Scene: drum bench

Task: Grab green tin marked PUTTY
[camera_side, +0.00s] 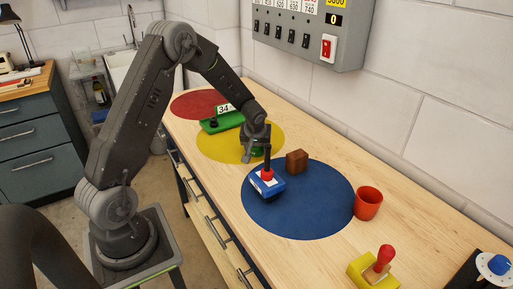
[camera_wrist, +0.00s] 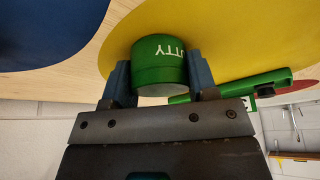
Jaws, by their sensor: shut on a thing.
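The green tin (camera_wrist: 160,62) shows in the wrist view with part of the word PUTTY on its side, upside down in the picture. My gripper (camera_wrist: 160,80) is shut on the tin, with one blue-grey finger on each side of it. In the side view my gripper (camera_side: 257,148) is over the yellow disc (camera_side: 212,146), and only a bit of the green tin (camera_side: 258,152) shows below it. I cannot tell whether the tin touches the disc.
A green object with a 34 tag (camera_side: 222,121) lies behind, on the yellow and red discs' side. A blue box with a red-based stick (camera_side: 265,187) and a brown block (camera_side: 297,160) stand close in front. A red cup (camera_side: 367,203) is farther right.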

